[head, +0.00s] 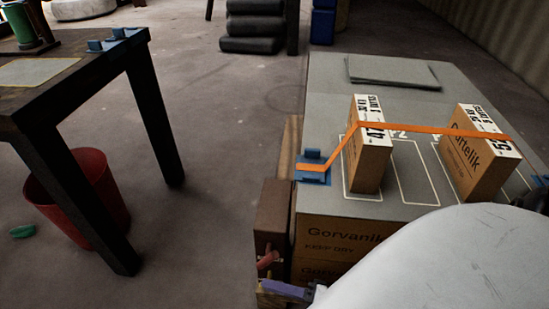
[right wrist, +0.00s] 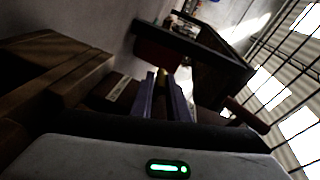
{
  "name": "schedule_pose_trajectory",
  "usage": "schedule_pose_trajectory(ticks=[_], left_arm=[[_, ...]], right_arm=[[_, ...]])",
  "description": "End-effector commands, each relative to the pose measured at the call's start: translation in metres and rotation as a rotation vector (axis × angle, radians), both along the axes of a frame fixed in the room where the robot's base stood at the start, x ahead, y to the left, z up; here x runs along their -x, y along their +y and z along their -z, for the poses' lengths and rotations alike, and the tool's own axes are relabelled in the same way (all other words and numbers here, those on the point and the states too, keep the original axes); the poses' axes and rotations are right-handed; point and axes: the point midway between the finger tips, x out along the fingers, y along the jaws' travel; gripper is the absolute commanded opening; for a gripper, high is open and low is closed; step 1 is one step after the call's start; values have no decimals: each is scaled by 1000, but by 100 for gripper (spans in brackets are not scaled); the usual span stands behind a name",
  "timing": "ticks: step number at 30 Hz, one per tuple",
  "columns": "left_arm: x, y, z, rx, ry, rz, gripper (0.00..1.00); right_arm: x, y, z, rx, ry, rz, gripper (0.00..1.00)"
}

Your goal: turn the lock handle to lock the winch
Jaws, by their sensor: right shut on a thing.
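My right gripper (head: 284,289) shows at the bottom of the head view, its purple fingers against the near left corner of the carton stack. In the right wrist view its two fingers (right wrist: 165,98) are shut on a small yellowish part (right wrist: 162,76), which looks like the lock handle and is mostly hidden between them. A reddish lever-like part (head: 268,259) sits just above the fingers, on the brown block (head: 272,215); it seems to belong to the winch. The winch body is too dark and covered to make out. My left gripper is not in view.
An orange strap (head: 425,129) runs over two upright boxes (head: 370,160) (head: 466,163) on the grey stack top (head: 325,110), down to a blue bracket (head: 313,174). A dark table (head: 75,85) and red bin (head: 85,200) stand left.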

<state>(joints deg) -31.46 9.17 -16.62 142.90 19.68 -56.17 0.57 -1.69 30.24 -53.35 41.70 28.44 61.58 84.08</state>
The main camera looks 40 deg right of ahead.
Motion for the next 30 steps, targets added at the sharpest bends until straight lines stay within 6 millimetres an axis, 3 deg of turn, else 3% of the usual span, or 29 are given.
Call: schedule_pose_trajectory(ticks=[1,2,5,16,30], left_arm=[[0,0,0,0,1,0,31],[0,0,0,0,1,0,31],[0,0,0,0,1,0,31],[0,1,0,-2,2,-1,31],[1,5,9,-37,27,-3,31]], right_arm=[[1,0,0,2,-1,-1,0],[1,0,0,2,-1,-1,18],[0,0,0,1,0,-1,33],[6,-3,-1,1,2,0,33],[78,-43,-11,2,3,0,33]])
